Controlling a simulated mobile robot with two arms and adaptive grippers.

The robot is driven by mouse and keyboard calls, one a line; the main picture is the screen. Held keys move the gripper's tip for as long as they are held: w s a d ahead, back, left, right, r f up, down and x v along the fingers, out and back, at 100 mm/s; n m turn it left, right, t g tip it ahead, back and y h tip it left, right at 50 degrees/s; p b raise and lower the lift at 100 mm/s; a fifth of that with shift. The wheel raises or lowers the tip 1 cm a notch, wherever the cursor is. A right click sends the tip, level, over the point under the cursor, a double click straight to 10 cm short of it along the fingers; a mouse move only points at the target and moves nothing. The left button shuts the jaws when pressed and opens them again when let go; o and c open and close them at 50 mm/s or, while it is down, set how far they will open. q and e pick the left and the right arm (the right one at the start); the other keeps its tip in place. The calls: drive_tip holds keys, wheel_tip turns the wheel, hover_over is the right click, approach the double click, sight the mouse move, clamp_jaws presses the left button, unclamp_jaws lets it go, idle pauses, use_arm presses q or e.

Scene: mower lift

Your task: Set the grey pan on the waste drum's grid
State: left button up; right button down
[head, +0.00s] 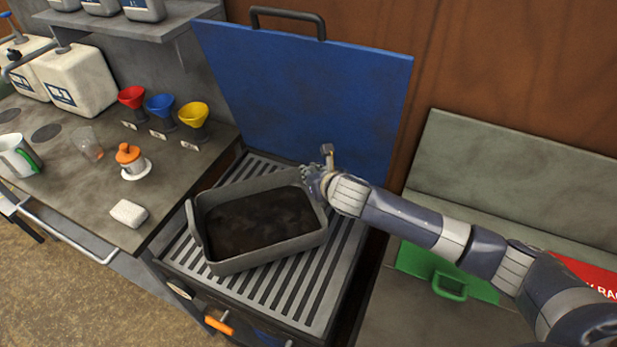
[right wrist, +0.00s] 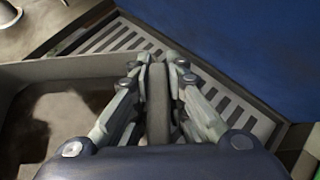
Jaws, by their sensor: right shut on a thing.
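The grey pan (head: 268,257), with dark liquid or residue inside, is over the waste drum's slatted grid (head: 315,300). It sits slightly turned on the slats and looks level; I cannot tell whether its whole base touches them. My right gripper (head: 314,180) is at the pan's right end. In the right wrist view its fingers (right wrist: 157,75) are closed around the pan's grey handle (right wrist: 158,105), with the pan's wall (right wrist: 60,70) to the left. The drum's blue lid (head: 310,95) stands open behind the grid. My left gripper is not in view.
A workbench (head: 70,200) on the left holds red (head: 132,97), blue (head: 160,105) and yellow funnels (head: 193,115), an orange-topped dispenser (head: 130,158) and a white block (head: 129,213). An orange valve handle (head: 218,325) is on the drum's front. A green-handled lid (head: 447,280) lies right.

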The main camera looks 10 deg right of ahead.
drive_tip(key=shift+w+a+r, duration=0.1)
drive_tip(key=shift+w+a, duration=0.25)
drive_tip(key=shift+w, duration=0.35)
wheel_tip(320, 180, down, 3)
drive_tip(key=shift+p, duration=0.6)
drive_tip(key=shift+f, duration=0.3)
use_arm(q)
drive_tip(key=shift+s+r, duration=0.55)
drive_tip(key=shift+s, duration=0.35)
use_arm(e)
drive_tip(key=c, duration=1.6)
unclamp_jaws()
drive_tip(key=shift+s+d+f, duration=0.1)
drive_tip(key=shift+s+f, duration=0.05)
drive_tip(key=shift+f, duration=0.1)
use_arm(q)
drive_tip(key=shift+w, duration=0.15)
